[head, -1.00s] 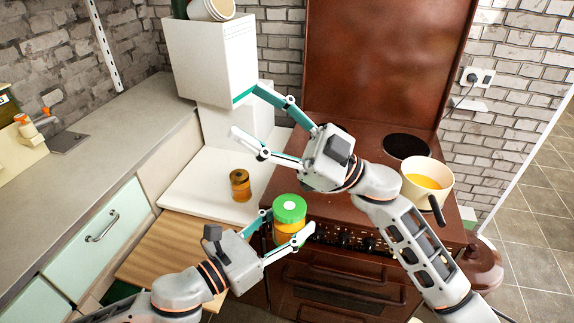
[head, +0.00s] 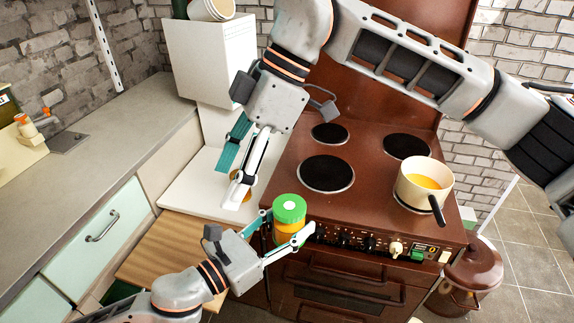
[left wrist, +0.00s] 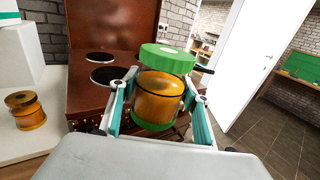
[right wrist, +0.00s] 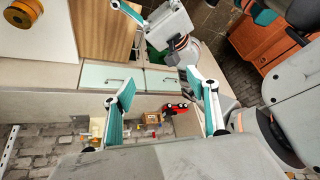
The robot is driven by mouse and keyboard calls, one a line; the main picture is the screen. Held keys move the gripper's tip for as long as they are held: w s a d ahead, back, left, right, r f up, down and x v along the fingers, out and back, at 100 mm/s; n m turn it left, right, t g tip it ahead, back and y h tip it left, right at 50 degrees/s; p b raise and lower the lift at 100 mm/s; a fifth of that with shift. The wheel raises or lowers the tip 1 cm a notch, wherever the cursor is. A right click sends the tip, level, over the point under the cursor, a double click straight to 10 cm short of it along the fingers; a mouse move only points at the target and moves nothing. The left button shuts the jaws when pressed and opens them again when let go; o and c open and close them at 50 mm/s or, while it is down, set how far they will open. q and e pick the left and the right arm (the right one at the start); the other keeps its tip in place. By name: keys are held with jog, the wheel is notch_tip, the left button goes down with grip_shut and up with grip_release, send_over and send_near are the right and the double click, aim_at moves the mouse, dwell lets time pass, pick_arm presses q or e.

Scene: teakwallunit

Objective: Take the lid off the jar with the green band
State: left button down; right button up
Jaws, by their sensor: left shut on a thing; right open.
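The jar with the green band (left wrist: 157,100) has an amber body, a green band round its bottom and a green lid (left wrist: 167,59) on top. In the head view the lid (head: 289,208) shows a pale disc at its centre. My left gripper (head: 284,232) is shut around the jar's body and holds it upright in front of the stove. My right gripper (head: 228,187) is open and empty, pointing down to the left of the held jar. A second amber jar (left wrist: 25,110) stands on the white worktop; my right fingers hide most of it in the head view.
The brown stove (head: 365,195) stands behind and right of the held jar. A cream pan (head: 408,188) with orange contents sits on it, handle toward the front. A wooden board (head: 165,245) lies at left. A white box-shaped unit (head: 208,60) stands behind the worktop.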

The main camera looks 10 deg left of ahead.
aim_at(288, 205)
jog(key=w+d+m+t+h, duration=0.1)
jog(key=w+d+m, duration=0.1)
jog(key=w+d+f+m+t+h, duration=0.1)
jog(key=d+m+h, duration=0.1)
jog(key=d, duration=0.1)
jog(key=w+d+f+m+t+h, duration=0.1)
jog(key=w+d+m+h, duration=0.1)
jog(key=d, duration=0.1)
jog(key=shift+w+f, duration=0.2)
jog(key=shift+w, duration=0.15)
jog(key=shift+f, duration=3.85)
